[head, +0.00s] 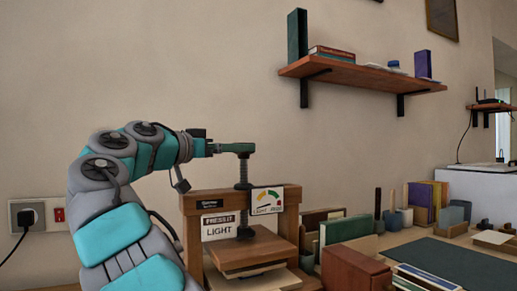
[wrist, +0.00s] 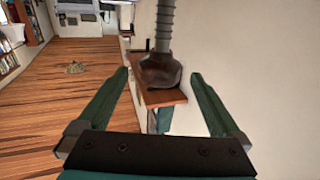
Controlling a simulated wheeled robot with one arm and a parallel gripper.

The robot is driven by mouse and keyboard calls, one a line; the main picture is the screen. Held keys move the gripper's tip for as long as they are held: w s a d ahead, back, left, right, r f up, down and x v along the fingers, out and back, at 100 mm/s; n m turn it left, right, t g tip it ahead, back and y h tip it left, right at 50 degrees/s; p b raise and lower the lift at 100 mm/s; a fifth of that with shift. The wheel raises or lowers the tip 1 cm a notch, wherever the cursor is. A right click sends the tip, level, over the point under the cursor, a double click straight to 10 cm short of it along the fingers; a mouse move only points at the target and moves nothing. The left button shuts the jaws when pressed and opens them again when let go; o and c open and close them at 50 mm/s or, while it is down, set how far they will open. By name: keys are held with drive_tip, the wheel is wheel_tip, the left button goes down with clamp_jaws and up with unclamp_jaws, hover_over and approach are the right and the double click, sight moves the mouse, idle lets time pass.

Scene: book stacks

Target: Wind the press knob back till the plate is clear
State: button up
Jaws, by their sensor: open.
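The wooden press (head: 291,215) stands at the centre of the head view, with a dark threaded screw (head: 243,172) rising through its crossbeam. The screw's dark foot (head: 245,232) appears to rest on the wooden plate (head: 235,250); I cannot make out a gap. My gripper (head: 240,148) is at the screw's top, level and pointing right; it hides the knob there.
A gauge card (head: 266,200) and a "LIGHT" sign (head: 219,226) are on the press front. Books (head: 346,229) and a red-brown box (head: 354,269) stand to its right. A wall shelf (head: 363,75) is above right. A dark mat (head: 445,260) lies clear at right.

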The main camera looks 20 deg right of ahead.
drive_tip(key=x, duration=0.7)
drive_tip(key=shift+s, duration=0.1)
drive_tip(key=shift+f, duration=0.1)
drive_tip(key=c, duration=1.3)
